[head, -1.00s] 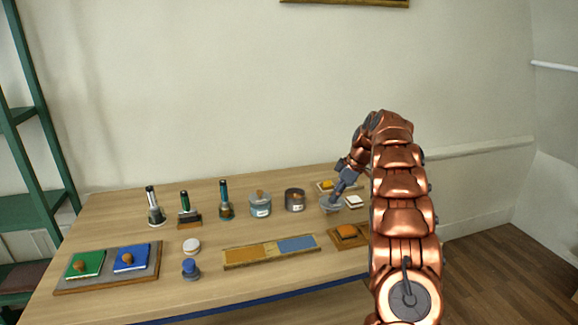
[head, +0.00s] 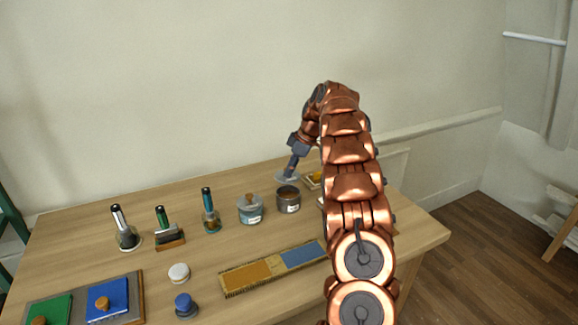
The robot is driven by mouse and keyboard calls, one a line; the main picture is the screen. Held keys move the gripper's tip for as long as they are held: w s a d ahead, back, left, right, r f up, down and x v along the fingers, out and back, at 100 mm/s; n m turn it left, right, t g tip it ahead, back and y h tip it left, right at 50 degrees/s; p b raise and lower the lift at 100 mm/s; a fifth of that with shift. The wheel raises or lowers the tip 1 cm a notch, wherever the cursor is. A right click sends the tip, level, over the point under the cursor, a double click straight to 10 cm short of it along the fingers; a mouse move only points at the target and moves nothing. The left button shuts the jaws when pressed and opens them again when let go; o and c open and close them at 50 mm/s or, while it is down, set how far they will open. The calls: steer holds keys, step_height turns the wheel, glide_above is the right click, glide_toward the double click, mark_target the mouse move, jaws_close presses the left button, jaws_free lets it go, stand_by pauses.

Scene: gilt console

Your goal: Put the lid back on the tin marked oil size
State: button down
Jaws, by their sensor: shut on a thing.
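My gripper (head: 290,172) points down, shut on a pale grey lid (head: 282,177). The jaws hide part of the lid. The lid shows just above and behind an open grey tin (head: 289,203) in the picture, clear of its rim. The tin stands upright, its dark inside showing, with a small pale label too small to read. Left of it stands a lighter blue-grey tin (head: 250,214) with a wooden-knobbed lid on it; its label is also unreadable.
Several handled tools, including a teal-handled one (head: 210,213), stand left of the tins. A tray with orange and blue panels (head: 262,274) lies in front. A white round piece (head: 179,272) and a blue-topped piece (head: 186,305) are front left. My arm hides the table's right part.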

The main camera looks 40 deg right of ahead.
mark_target(295, 176)
steer(key=shift+s+f+p, duration=0.1)
steer(key=shift+f+p, duration=0.25)
steer(key=shift+f, duration=1.25)
step_height(295, 176, down, 2)
steer(key=b, duration=0.3)
steer(key=shift+f, duration=0.25)
steer(key=shift+s+b, duration=0.1)
steer(key=shift+b, duration=0.55)
steer(key=shift+f+b, duration=0.2)
steer(key=shift+b, duration=1.65)
stand_by(1.6)
stand_by(0.5)
steer(key=c, duration=0.9)
jaws_free()
steer(key=shift+o, duration=0.5)
steer(key=o, duration=0.4)
steer(key=shift+r, duration=0.15)
